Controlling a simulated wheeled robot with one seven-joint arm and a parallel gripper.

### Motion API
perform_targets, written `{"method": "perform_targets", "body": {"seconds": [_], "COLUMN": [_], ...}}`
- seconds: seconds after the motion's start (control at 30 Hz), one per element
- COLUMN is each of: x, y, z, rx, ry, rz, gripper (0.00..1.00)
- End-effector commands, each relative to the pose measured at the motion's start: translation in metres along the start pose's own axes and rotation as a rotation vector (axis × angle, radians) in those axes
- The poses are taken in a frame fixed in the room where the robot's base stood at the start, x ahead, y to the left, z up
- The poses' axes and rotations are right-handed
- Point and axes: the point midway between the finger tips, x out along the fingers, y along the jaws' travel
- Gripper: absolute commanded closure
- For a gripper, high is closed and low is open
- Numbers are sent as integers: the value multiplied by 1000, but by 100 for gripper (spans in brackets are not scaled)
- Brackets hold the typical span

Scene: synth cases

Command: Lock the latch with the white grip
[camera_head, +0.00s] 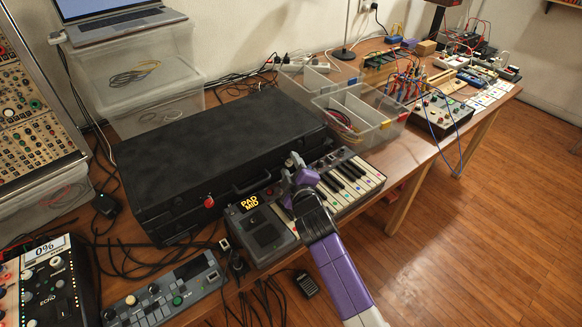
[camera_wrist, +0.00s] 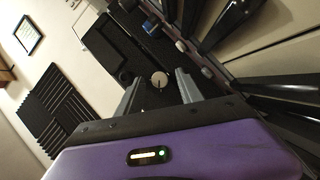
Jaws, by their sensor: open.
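The black case (camera_head: 200,155) lies on the table left of centre in the head view, and its lid looks down. A latch with a red grip (camera_head: 208,201) shows on its front face. I cannot make out a latch with a white grip in the head view; my gripper and arm cover part of the case's right front. My gripper (camera_head: 294,165) is at the case's right front, above the keyboard. In the wrist view its fingers are apart and empty. A round whitish knob (camera_wrist: 159,79) shows between them, further off; I cannot tell what it belongs to.
A small keyboard (camera_head: 345,182) stands close in front of the case. Clear plastic bins (camera_head: 362,115) stand behind it to the right. Cables and small devices crowd the front left of the table. A laptop (camera_head: 115,20) sits on a stacked box. Open floor lies at the right.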

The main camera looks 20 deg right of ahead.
Motion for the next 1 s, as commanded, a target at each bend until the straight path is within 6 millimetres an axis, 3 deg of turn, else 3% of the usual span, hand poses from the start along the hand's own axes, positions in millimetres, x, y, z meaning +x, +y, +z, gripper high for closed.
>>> {"method": "perform_targets", "body": {"seconds": [0.27,0.4,0.5,1.0], "x": [1,1,1,0], "y": [0,0,0,6], "z": [0,0,0,-2], "rx": [0,1,1,93], "ry": [0,0,0,-5], "rz": [0,0,0,-44], "gripper": [58,85,100,100]}}
